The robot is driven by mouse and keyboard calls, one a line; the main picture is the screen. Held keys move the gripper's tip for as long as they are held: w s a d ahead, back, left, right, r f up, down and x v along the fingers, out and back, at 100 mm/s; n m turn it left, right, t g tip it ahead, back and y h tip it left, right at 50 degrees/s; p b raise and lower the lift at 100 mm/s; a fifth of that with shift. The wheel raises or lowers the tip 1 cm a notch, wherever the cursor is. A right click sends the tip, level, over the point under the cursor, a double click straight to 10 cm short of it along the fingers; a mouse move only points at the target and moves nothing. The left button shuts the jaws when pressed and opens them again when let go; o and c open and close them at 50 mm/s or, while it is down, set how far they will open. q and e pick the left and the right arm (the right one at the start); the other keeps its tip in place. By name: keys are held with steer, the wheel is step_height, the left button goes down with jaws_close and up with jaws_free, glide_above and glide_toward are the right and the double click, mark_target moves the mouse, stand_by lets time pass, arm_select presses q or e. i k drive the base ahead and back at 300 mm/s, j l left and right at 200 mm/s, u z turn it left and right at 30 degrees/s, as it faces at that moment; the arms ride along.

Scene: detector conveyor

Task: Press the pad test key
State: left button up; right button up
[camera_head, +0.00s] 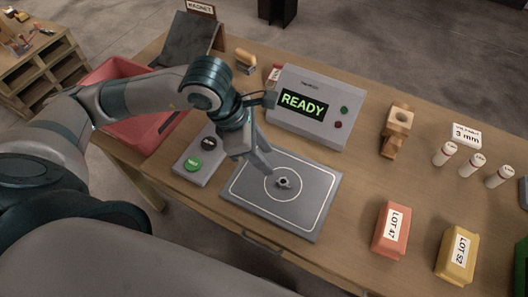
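A small grey key box (187,178) stands left of the pad, with a green button (193,164) and a dark button (208,143) on top. Their lettering is too small to read for sure. The flat grey pad (240,197) has a white outline and circle, with a small dark metal thing (283,183) in the circle. My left gripper (264,164) hangs over the pad's upper left part, right of the two buttons. Whether its fingers are open or shut is unclear. My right gripper is out of view.
A grey console (318,127) shows READY behind the pad, with small green and red buttons. A red bin (133,133) is at the left. A wooden holder (396,125), white vials (473,164), an orange LOT 47 box (390,230) and a yellow box (457,256) stand right.

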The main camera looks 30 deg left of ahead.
mark_target(193, 164)
steer(key=u, duration=1.3)
